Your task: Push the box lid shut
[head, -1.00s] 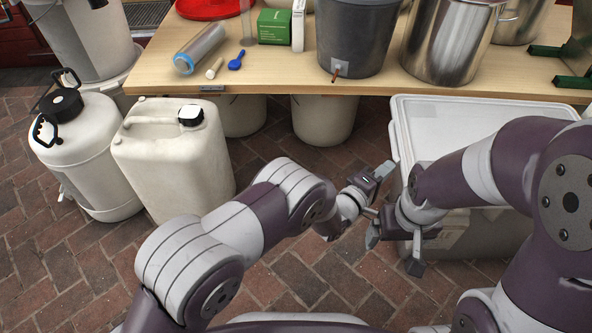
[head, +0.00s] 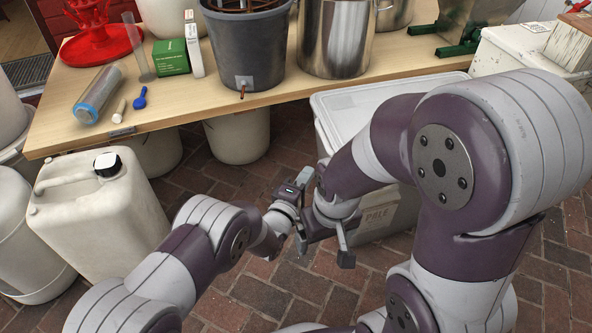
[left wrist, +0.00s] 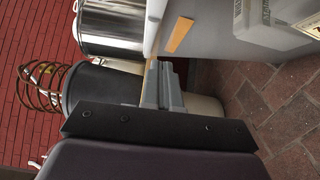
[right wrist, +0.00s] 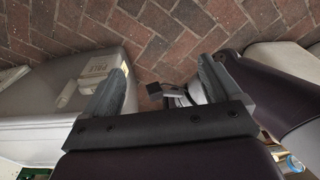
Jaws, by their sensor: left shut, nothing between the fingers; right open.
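The pale box (head: 388,212) stands on the brick floor beside the table, with printed lettering on its front. Its white lid (head: 345,103) shows as a pale rimmed panel over the box top. My right arm covers much of it, so I cannot tell whether it is fully shut. My left gripper (head: 303,181) is shut and empty, left of the box front. In the left wrist view its fingers (left wrist: 163,86) point towards the table edge and box. My right gripper (head: 325,250) is open and empty, low before the box. The box also shows in the right wrist view (right wrist: 75,85).
The wooden table (head: 215,108) holds a grey bucket (head: 244,50), a steel pot (head: 335,38), a green box (head: 171,57) and a blue-ended roll (head: 97,95). A white jerrycan (head: 100,215) stands at left. A white crate (head: 510,48) is at right. Brick floor is open at lower right.

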